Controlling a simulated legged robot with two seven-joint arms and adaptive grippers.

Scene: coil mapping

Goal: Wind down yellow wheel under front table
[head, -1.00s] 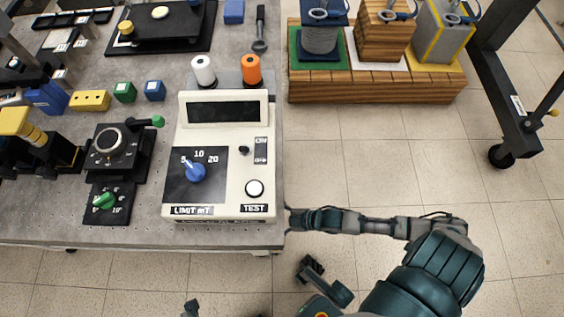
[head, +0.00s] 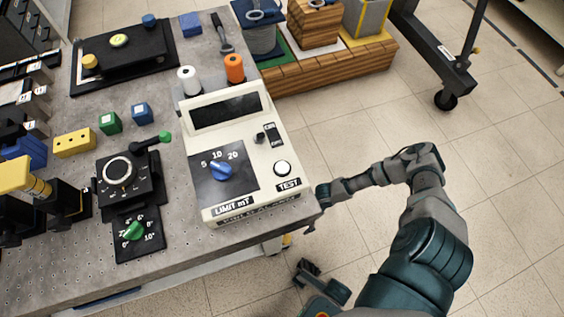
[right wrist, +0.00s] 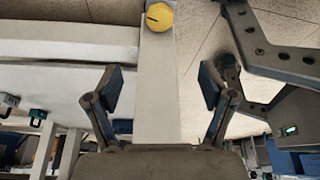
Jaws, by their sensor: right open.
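The yellow wheel (right wrist: 159,17) shows at the top of the right wrist view. It is round with a dark mark on its face and sits on a pale upright beam (right wrist: 158,75). A small yellow spot under the front edge of the table (head: 286,240) shows in the head view. My right gripper (right wrist: 162,90) is open and empty, its two fingers on either side of the beam in the picture. The wheel lies beyond the fingertips, apart from them. In the head view my right gripper (head: 314,215) is small beside the table's corner. My left gripper is not in view.
A white test meter (head: 240,160) with a blue knob stands near the table corner. A black dial unit (head: 128,178) and small blocks are to its left. A wooden stand (head: 335,65) and a wheeled dark frame (head: 440,60) are beyond.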

